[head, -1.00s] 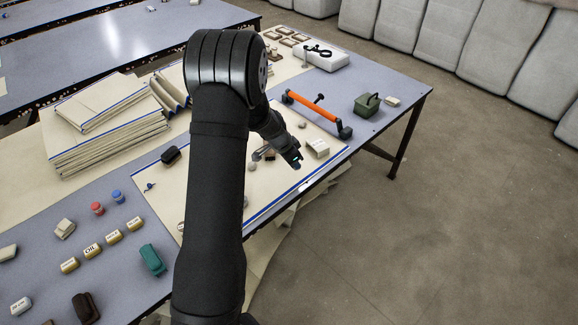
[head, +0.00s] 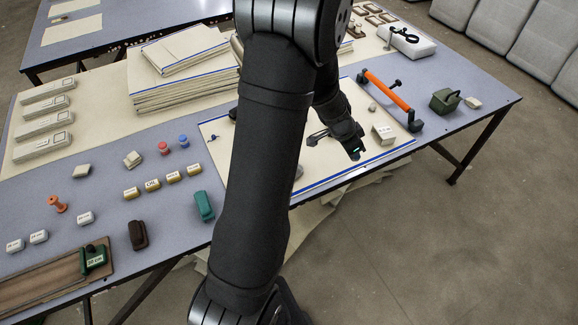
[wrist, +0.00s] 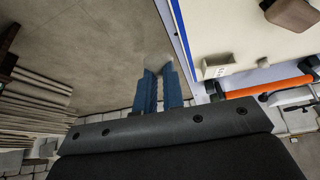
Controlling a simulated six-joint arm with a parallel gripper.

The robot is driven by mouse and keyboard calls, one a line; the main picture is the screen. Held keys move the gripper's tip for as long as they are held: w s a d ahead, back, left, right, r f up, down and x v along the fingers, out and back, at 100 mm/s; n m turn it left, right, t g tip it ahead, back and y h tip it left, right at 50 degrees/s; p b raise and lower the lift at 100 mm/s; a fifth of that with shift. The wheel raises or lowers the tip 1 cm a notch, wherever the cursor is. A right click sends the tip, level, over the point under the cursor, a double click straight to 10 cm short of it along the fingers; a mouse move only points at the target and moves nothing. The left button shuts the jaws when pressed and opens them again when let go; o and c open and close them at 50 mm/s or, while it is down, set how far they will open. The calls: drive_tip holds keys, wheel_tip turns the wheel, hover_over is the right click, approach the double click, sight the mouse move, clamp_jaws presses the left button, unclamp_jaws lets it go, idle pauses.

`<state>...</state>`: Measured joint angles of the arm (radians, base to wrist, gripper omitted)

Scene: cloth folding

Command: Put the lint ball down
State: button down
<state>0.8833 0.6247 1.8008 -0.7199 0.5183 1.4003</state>
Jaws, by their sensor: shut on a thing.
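My gripper (head: 355,152) is over the front right part of the cream cloth with blue edges (head: 328,172), left of a small pale box (head: 383,134). In the wrist view my blue fingers (wrist: 160,76) are close together. A small pale grey bit at their tips looks like the lint ball (wrist: 158,69). It is mostly hidden by the fingers, and I cannot make it out in the head view. The fingertips show against the floor near the cloth's blue edge in the wrist view. The pale box also shows there (wrist: 218,66), right of the fingers.
A green container (head: 445,100) stands farther right. Folded cloths (head: 180,80) are stacked behind. My arm hides part of the cloth.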

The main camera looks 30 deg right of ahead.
drive_tip(key=w+a+n, duration=0.1)
drive_tip(key=w+a, duration=0.1)
drive_tip(key=a, duration=0.8)
drive_tip(key=shift+t+h, duration=0.4)
drive_tip(key=w+a+f, duration=0.1)
drive_tip(key=w+f, duration=0.1)
drive_tip(key=w, duration=0.1)
drive_tip(key=w+a+f, duration=0.2)
drive_tip(key=w, duration=0.1)
drive_tip(key=w+a+f, duration=0.2)
drive_tip(key=w, duration=0.2)
drive_tip(key=shift+w+a+f, duration=0.2)
drive_tip(key=shift+w+f, duration=0.15)
drive_tip(key=shift+f, duration=1.9)
drive_tip(key=c, duration=1.5)
unclamp_jaws()
drive_tip(key=shift+c, duration=0.2)
drive_tip(key=shift+r, duration=0.1)
drive_tip(key=v, duration=1.1)
drive_tip(key=shift+a+r, duration=0.25)
drive_tip(key=shift+r, duration=0.1)
